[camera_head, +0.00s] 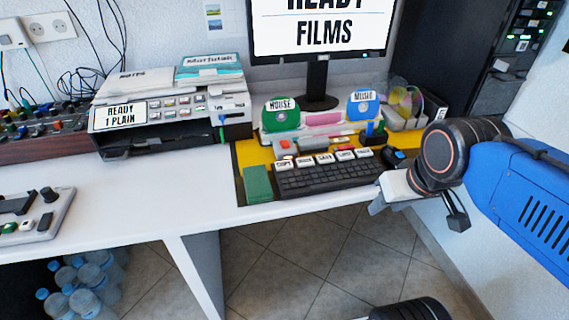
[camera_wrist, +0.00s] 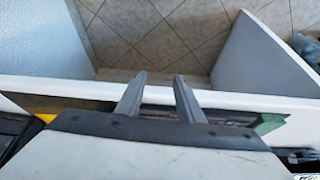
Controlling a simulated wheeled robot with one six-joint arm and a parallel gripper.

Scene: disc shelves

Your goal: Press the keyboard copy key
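The black keyboard (camera_head: 328,176) lies near the front edge of the white desk. A row of white labelled keys stands along its back; the leftmost one, the copy key (camera_head: 283,165), seems to read "COPY", in small print. My gripper (camera_head: 376,208) is at the front right of the keyboard, by the desk edge, well to the right of the copy key. In the wrist view, its two fingers (camera_wrist: 159,76) are apart with nothing between them and point past the desk edge toward the floor. There the gripper body hides most of the keyboard.
A green block (camera_head: 257,184) sits left of the keyboard and also shows in the wrist view (camera_wrist: 268,124). Behind are HOUSE (camera_head: 280,114) and MUSIC (camera_head: 363,104) discs and a monitor (camera_head: 318,55). A printer-like machine (camera_head: 170,112) stands left. The desk's left middle is clear.

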